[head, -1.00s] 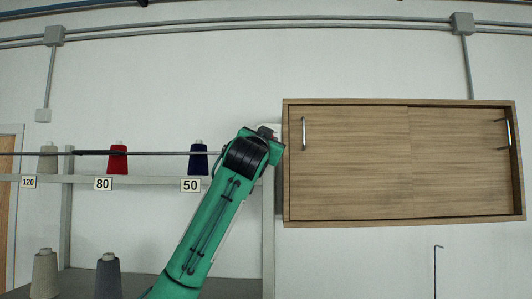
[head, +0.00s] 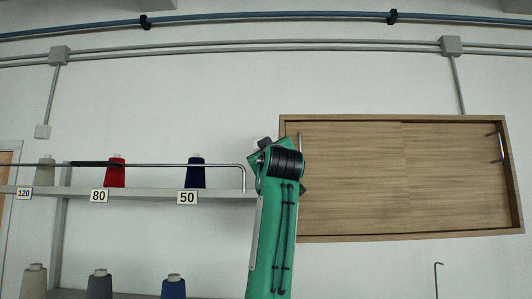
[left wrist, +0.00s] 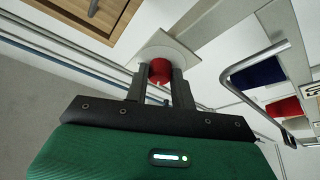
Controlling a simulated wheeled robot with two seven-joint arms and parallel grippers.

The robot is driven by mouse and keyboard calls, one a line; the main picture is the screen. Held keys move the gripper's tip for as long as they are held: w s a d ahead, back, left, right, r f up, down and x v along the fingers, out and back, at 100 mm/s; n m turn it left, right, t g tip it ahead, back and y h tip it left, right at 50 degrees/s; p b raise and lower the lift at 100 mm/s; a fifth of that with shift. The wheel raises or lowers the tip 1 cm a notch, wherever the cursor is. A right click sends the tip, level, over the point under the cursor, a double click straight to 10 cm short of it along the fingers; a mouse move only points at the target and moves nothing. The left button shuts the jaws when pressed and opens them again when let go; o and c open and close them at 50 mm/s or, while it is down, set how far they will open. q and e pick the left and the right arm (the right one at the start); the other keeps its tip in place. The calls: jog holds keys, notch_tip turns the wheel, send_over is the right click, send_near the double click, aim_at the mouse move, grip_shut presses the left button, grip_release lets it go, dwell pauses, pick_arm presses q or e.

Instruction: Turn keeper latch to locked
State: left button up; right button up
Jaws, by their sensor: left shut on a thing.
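A red knob (left wrist: 159,71), which I take for the keeper latch, stands on a round white plate (left wrist: 180,52) on the wall in the left wrist view. My left gripper (left wrist: 160,82) is shut on it, one dark finger on each side. In the head view my green arm reaches up to a spot just left of the wooden cabinet (head: 350,238). There my left gripper (head: 264,144) is turned away and mostly hidden by its own wrist, and the knob is hidden too. Which way the latch is turned I cannot tell. My right gripper is in no view.
A long metal rod (head: 215,165) with a bent end runs in front of a shelf (head: 145,194) of thread cones. The bent rod is close by in the left wrist view (left wrist: 262,75). A thin hooked rod (head: 436,280) stands lower right.

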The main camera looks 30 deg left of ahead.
pick_arm(q)
jog(key=shift+d+r+n+g+y+p, duration=0.1)
jog(key=shift+n+g+y+p, duration=0.25)
jog(key=shift+n, duration=0.7)
jog(key=shift+r+n+g+y+p, duration=0.15)
jog(key=shift+n+g+p, duration=0.25)
jog(key=shift+n, duration=0.65)
jog(key=shift+f+n, duration=0.1)
jog(key=shift+n, duration=0.2)
jog(key=o, duration=1)
jog(key=b+v, duration=0.7)
jog(key=v, duration=0.7)
jog(key=shift+r, duration=0.2)
